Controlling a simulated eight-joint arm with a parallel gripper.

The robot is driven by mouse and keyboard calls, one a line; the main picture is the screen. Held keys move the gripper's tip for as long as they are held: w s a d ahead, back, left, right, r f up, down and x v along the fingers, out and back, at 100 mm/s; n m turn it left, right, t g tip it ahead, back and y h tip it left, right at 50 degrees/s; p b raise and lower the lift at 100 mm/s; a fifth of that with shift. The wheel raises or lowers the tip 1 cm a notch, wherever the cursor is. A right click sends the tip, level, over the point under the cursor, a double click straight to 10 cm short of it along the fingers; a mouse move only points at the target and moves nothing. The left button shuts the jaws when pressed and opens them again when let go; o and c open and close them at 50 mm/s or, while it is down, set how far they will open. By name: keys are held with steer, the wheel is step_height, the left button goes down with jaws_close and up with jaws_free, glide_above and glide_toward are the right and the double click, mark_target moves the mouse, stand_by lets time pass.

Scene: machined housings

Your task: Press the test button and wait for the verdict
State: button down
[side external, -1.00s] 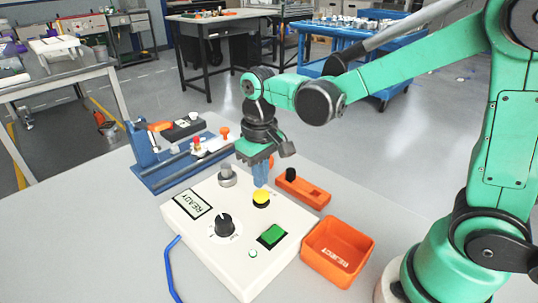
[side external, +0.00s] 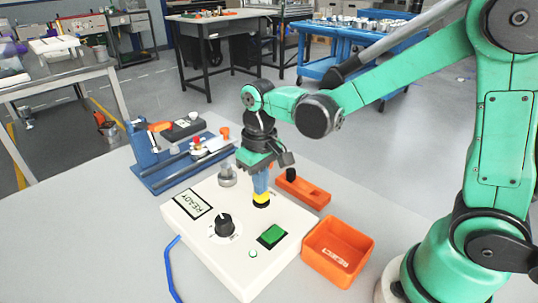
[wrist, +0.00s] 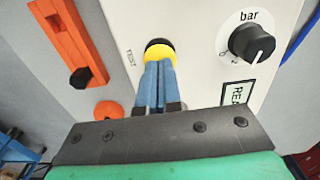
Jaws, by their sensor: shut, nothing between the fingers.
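The white test box (side external: 205,236) lies on the grey table, and its display (side external: 194,204) reads READY. The yellow test button (side external: 261,198) sits in a black ring on its top; in the wrist view the yellow button (wrist: 158,52) is beside the word TEST. My gripper (side external: 261,190) is shut and empty, its blue fingers pointing down at the button. In the wrist view the fingertips (wrist: 158,64) overlap the button's near part. The tips look to be at or on the button; I cannot tell how far it is pressed.
A black knob (side external: 224,225), a green switch (side external: 271,235) and a grey metal fitting (side external: 227,176) stand on the box. An orange block with a black knob (side external: 305,191) and an orange REJECT bin (side external: 338,252) are to the right. A blue fixture (side external: 175,172) stands behind.

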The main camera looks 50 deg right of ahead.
steer(key=shift+f, duration=0.45)
steer(key=shift+r, duration=2.85)
steer(key=s+d+r+t, duration=0.2)
steer(key=s+d+t, duration=0.1)
steer(key=s+t, duration=0.2)
steer(key=shift+s+t, duration=0.15)
steer(key=shift+t, duration=0.95)
